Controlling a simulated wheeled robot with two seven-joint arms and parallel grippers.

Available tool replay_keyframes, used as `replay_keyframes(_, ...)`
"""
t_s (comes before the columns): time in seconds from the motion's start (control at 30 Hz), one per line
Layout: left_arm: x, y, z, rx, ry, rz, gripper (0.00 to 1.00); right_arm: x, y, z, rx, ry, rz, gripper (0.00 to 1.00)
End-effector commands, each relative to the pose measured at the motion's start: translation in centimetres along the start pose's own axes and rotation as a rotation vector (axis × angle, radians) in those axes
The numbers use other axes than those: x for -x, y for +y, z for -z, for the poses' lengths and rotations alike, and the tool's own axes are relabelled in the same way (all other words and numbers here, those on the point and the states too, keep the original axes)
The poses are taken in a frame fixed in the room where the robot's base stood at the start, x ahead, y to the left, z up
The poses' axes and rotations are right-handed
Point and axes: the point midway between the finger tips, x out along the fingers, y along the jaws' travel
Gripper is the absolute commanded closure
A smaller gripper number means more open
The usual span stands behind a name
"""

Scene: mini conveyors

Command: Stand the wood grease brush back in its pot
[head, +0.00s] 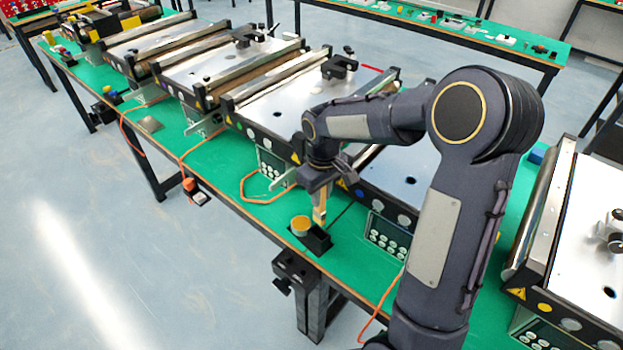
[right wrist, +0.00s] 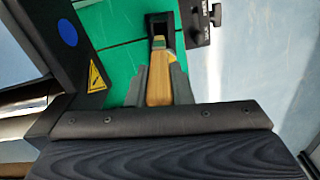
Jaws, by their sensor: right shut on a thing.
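My right gripper (head: 319,190) points down and is shut on the wooden brush (head: 320,208). In the right wrist view the brush's wood handle (right wrist: 159,88) lies between the two grey fingers (right wrist: 160,82). The brush's far end reaches toward a small black open box (head: 318,241), probably the pot, which also shows in the right wrist view (right wrist: 160,18). I cannot tell whether the brush tip is inside it or just above it. My left gripper is not in view.
The green bench top (head: 268,215) has its front edge close to the black box. A black clamp (head: 296,270) sits on that edge, just in front. A conveyor (head: 300,95) with a control panel stands behind. An orange cable (head: 245,188) lies to the left.

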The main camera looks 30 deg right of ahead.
Motion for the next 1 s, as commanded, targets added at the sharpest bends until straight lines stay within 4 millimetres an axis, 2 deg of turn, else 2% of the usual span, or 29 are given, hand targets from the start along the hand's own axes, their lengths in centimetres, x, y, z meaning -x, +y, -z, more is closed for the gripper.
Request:
replay_keyframes(0.27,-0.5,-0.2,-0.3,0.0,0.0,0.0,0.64,-0.4,-0.2,0.0,0.023,-0.018,0.007,1.0)
replay_keyframes(0.7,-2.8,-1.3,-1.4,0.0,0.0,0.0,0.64,-3.9,-0.2,-0.1,0.023,-0.018,0.006,1.0)
replay_keyframes(1.0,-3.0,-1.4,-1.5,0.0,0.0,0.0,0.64,-4.3,-0.2,-0.1,0.022,-0.017,0.005,1.0)
